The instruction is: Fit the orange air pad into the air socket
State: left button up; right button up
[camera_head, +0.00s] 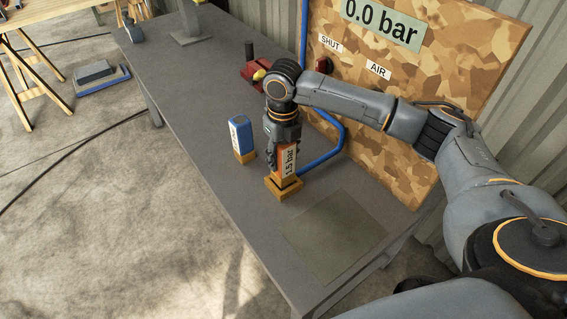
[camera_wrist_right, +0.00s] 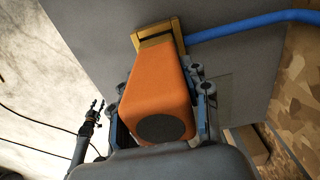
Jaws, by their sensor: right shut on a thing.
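The orange air pad (camera_head: 288,160), marked 1.5 bar, is upright in my right gripper (camera_head: 285,152), which is shut on its sides. In the right wrist view the pad (camera_wrist_right: 158,100) fills the middle, its round dark end facing the camera. The air socket (camera_head: 284,189) is a yellow-brown square block on the bench, directly under the pad's lower end. In the wrist view the socket (camera_wrist_right: 157,32) shows a dark opening beyond the pad. I cannot tell whether the pad is inside it. My left gripper (camera_wrist_right: 97,105) shows small at the left of the wrist view, fingers apart and empty.
A blue hose (camera_head: 335,150) runs from the socket to the camouflage panel (camera_head: 440,60). The panel's display (camera_head: 381,22) reads 0.0 bar. A flat greenish mat (camera_head: 334,235) lies clear in front.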

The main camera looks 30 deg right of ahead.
aim_at(284, 165)
jog(key=shift+f, duration=1.6)
jog(key=shift+f, duration=0.1)
jog(key=o, duration=1.4)
notch_tip(284, 165, up, 12)
jog(key=shift+r, duration=0.15)
jog(key=shift+r, duration=0.1)
